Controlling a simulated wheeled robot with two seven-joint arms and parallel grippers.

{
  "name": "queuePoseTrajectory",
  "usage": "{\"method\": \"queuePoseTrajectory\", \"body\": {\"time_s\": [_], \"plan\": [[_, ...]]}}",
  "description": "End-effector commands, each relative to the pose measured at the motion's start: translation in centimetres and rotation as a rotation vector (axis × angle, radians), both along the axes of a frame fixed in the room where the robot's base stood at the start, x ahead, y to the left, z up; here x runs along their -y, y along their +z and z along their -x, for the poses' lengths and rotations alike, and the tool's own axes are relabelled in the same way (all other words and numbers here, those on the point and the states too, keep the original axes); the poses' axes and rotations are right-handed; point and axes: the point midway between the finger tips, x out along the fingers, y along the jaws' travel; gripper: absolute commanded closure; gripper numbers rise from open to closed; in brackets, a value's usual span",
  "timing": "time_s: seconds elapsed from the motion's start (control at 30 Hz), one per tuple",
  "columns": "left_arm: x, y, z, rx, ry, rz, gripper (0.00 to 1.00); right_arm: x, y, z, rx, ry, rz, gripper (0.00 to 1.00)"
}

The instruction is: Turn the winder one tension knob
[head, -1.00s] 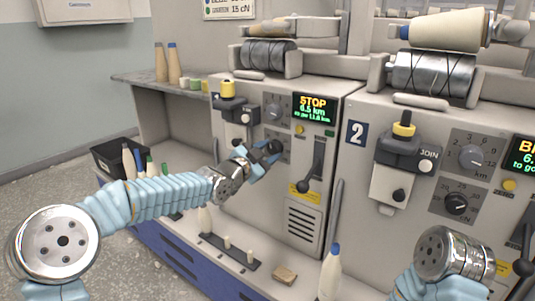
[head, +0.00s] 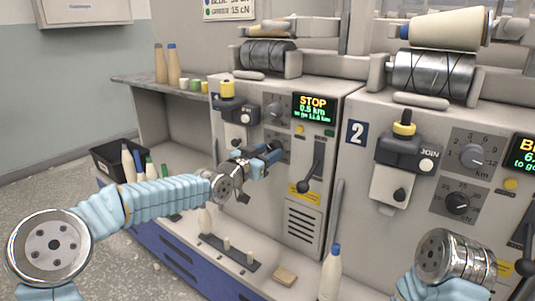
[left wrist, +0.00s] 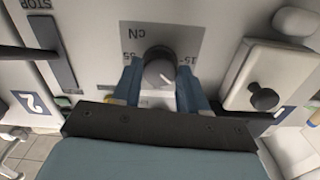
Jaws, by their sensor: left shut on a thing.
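The winder one tension knob (left wrist: 158,72) is a dark grey round knob on a grey dial plate marked cN (left wrist: 135,38), seen upside down in the left wrist view. My left gripper (left wrist: 159,80) has its two blue fingers on either side of the knob and is shut on it. In the head view the left gripper (head: 268,153) is at the lower dial of winder one, below the STOP screen (head: 314,107), and hides most of the knob. My right arm shows at the lower right of the head view; its gripper is out of view.
A black lever (head: 312,165) stands right of the knob. A yellow-topped joining unit (head: 233,105) is to its left. Winder two (head: 357,175) is at the right. Below are a shelf with small pegs (head: 228,244), a wooden block (head: 285,276) and a white bobbin (head: 331,275).

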Motion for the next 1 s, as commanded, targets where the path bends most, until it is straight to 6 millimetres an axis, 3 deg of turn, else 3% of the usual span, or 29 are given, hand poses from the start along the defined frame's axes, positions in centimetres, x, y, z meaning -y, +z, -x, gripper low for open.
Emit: {"method": "queuePoseTrajectory", "body": {"time_s": [0.3, 0.33, 0.5, 0.8, 1.0], "plan": [[0.0, -0.2, 0.0, -0.004, -0.001, -0.002, 0.88, 0.0, 0.0, 0.0, 0.0, 0.0, 0.0, 0.57], [0.0, -0.2, 0.0, -0.004, -0.001, -0.002, 0.54, 0.0, 0.0, 0.0, 0.0, 0.0, 0.0, 0.57], [0.0, -0.1, 0.0, -0.002, 0.0, -0.002, 0.32, 0.0, 0.0, 0.0, 0.0, 0.0, 0.0, 0.57], [-0.2, -0.1, 0.2, -0.001, 0.0, -0.001, 0.32, 0.0, -0.1, 0.0, 0.0, 0.0, 0.0, 0.57], [-2.1, -0.2, 2.6, 0.0, 0.003, -0.004, 0.32, 0.1, -0.6, -0.1, 0.001, -0.003, 0.002, 0.57]]}}
